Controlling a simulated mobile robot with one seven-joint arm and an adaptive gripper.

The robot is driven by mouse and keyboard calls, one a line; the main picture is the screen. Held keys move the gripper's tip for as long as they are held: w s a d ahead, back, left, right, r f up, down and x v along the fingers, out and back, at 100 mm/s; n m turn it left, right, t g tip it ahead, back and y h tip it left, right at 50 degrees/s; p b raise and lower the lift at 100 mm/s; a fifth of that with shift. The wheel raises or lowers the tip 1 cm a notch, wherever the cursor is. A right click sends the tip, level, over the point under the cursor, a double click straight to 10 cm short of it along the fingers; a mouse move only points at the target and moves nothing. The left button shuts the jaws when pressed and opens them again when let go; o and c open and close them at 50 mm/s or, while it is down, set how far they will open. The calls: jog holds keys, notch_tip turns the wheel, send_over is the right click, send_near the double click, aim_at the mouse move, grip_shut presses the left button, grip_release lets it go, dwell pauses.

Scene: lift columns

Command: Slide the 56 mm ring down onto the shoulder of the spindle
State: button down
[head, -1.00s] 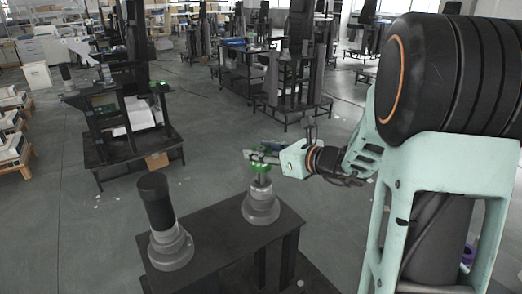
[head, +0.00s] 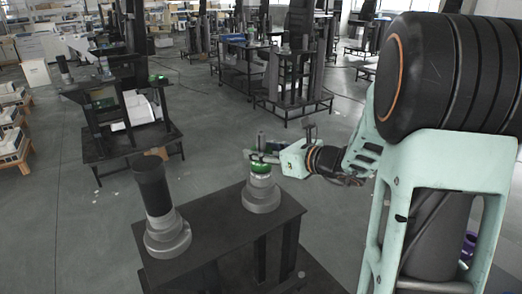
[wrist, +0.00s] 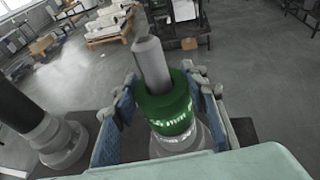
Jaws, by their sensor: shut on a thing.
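The green ring (head: 261,168) is around the grey spindle (head: 261,139), whose rod stands up through it and above my fingers. In the wrist view the ring (wrist: 167,107) carries white lettering reading "mm", and the spindle's rod (wrist: 151,62) comes out of its top. My gripper (head: 263,158) is shut on the ring, with blue pads on both sides of it. Below the ring are the spindle's wider grey part and stepped base (head: 262,197). The ring appears close to that wider part; whether it touches the shoulder is hard to tell.
A second stepped grey base with a tall black cylinder (head: 155,187) stands to the left on the same dark table (head: 215,232). The tabletop between the two bases is clear. Other workstations (head: 128,115) stand farther back on the grey floor.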

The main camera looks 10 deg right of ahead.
jog(key=c, duration=1.1)
grip_release()
jog(key=v, duration=1.2)
